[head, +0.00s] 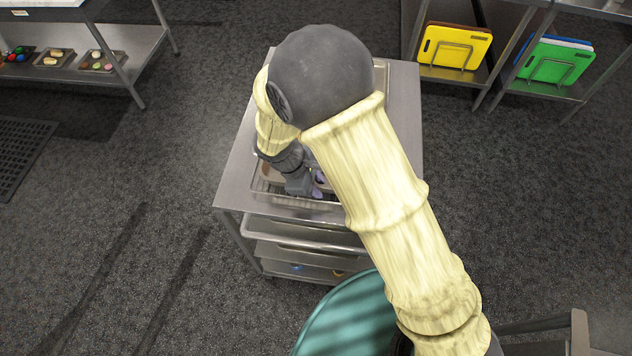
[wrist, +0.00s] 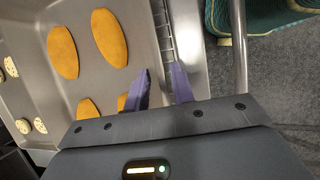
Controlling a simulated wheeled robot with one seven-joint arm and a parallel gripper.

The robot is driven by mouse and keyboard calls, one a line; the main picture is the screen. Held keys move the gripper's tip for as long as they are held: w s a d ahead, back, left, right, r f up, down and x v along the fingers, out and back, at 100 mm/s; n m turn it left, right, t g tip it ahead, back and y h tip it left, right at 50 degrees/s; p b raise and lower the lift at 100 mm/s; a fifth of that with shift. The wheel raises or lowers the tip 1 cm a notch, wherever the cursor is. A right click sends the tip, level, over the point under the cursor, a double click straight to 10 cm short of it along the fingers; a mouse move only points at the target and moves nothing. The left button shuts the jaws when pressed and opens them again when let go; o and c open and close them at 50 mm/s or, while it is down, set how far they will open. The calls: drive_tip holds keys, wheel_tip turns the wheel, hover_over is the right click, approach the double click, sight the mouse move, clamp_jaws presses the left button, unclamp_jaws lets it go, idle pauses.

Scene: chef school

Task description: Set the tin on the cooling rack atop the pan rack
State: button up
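A metal tin (wrist: 85,85) with several flat orange-brown oval pieces fills the left middle of the wrist view. Wires of the cooling rack (wrist: 164,28) show along the tin's right edge. My gripper (wrist: 160,70) has two purple fingers apart, with a visible gap between them. The left finger is over the tin's inner side and the right finger is beyond its edge; I see no clear contact. In the head view my gripper (head: 318,184) is low over the top of the pan rack (head: 238,180), and my arm hides most of what lies there.
Pale dotted cookies (wrist: 24,126) lie left of the tin in the wrist view. A teal round seat (head: 345,315) stands close in front of the pan rack. Shelves with a yellow board (head: 455,46) and a green board (head: 548,64) stand at back right.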

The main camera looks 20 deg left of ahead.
drive_tip(key=shift+r, duration=0.1)
drive_tip(key=b+v, duration=0.2)
drive_tip(key=v, duration=1)
drive_tip(key=shift+b, duration=0.4)
drive_tip(key=shift+d, duration=0.1)
drive_tip(key=w+d+m+g+y, duration=0.1)
drive_tip(key=w+d+m, duration=0.4)
drive_tip(key=d, duration=0.4)
drive_tip(key=s+d+r+m+y, duration=0.1)
drive_tip(key=d+m, duration=0.6)
drive_tip(key=d, duration=0.6)
drive_tip(key=d+m+t+y, duration=0.1)
drive_tip(key=d+m+y, duration=0.1)
drive_tip(key=d+m, duration=0.6)
drive_tip(key=d, duration=0.6)
drive_tip(key=shift+s+r, duration=0.4)
drive_tip(key=shift+s, duration=0.1)
